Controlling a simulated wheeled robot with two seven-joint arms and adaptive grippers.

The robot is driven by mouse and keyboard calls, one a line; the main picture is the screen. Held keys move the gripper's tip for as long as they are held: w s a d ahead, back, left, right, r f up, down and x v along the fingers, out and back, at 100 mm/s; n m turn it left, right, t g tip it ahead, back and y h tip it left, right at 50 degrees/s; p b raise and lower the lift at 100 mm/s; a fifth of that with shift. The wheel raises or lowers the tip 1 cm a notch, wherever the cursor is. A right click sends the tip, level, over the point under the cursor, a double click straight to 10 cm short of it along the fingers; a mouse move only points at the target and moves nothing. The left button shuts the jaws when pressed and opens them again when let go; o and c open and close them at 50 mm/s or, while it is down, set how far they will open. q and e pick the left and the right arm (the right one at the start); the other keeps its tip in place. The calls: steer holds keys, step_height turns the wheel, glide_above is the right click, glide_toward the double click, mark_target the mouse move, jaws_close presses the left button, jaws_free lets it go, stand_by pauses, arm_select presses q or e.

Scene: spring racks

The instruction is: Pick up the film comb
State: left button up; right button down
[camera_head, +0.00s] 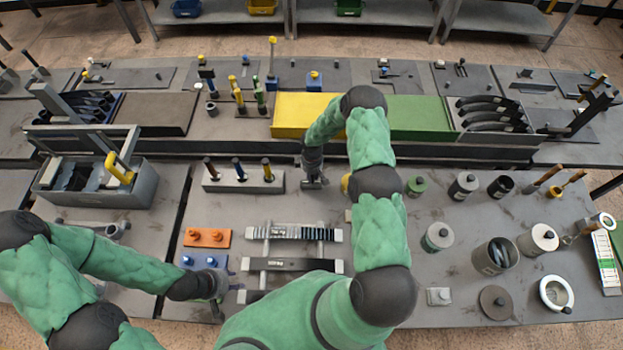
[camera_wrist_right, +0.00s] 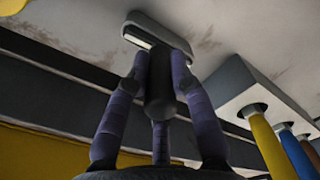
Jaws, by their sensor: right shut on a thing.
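My right gripper (camera_head: 312,178) points down at the table just right of the row of upright handled tools. In the right wrist view its fingers (camera_wrist_right: 160,75) close around a dark upright handle, which I take for the film comb (camera_wrist_right: 160,95). A grey rounded piece with a pale slot (camera_wrist_right: 140,28) lies directly beyond the fingertips; I cannot tell whether it is the comb's lower part or its stand. The fingers and arm hide most of the comb in the head view. My left gripper (camera_head: 217,293) is low at the left, by the blue block; its fingers are unclear.
A grey block with several upright handled tools (camera_head: 243,184) stands left of my right gripper. Yellow (camera_head: 298,112) and green (camera_head: 420,115) panels lie behind it. A rack with dark bars (camera_head: 270,265) is in front. Jars and lidded cans (camera_head: 440,236) crowd the right side.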

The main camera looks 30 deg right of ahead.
steer(key=shift+r, duration=0.1)
steer(key=shift+w+r+b, duration=0.1)
steer(key=shift+r+b, duration=0.7)
steer(key=shift+r, duration=0.65)
arm_select(q)
step_height(320, 180, down, 6)
steer(key=b, duration=0.4)
steer(key=shift+r, duration=0.1)
arm_select(e)
steer(key=s+a+r, duration=0.4)
steer(key=a+r, duration=0.6)
steer(key=a, duration=0.3)
steer(key=shift+a, duration=0.2)
